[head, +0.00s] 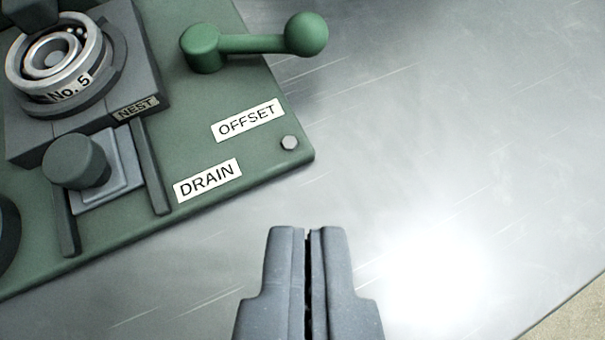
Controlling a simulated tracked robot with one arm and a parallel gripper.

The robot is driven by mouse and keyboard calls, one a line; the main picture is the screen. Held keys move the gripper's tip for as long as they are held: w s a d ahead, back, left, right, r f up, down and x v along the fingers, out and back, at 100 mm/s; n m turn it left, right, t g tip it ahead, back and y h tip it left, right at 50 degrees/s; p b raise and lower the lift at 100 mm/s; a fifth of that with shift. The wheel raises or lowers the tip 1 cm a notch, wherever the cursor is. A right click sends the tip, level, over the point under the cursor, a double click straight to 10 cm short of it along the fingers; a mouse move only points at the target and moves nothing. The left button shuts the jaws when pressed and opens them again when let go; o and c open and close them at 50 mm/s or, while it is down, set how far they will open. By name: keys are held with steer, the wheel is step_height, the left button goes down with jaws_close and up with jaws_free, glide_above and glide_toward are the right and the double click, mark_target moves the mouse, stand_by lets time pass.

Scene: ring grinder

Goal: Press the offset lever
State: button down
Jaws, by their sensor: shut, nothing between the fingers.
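The offset lever (255,44) is a green arm with a ball knob (307,34) at its right end and a round hub (203,48) at its left. It sits at the top of the green machine plate, above the label OFFSET (248,120). The knob reaches out past the plate's right edge. My gripper (308,232) is at the bottom middle, its two grey fingers together and empty. It is below and apart from the lever, in front of the plate's lower right edge.
A ring marked No. 5 (55,62) sits in the nest at upper left. A dark knob (76,161) on a slide stands below it, left of the label DRAIN (208,180). A bolt (290,143) marks the plate corner. The metal table (450,150) is bare to the right.

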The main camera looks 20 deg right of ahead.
mark_target(306, 136)
steer(key=b+x, duration=0.1)
steer(key=x, duration=0.7)
steer(key=shift+w+d+f, duration=0.2)
steer(key=shift+f, duration=0.1)
steer(key=w, duration=0.1)
steer(key=w+d, duration=0.1)
steer(key=shift+w+r+b, duration=0.2)
steer(key=shift+w+b, duration=0.1)
steer(key=shift+b, duration=0.1)
steer(key=shift+w+d+r, duration=0.25)
steer(key=shift+w+d, duration=0.1)
steer(key=shift+w, duration=0.2)
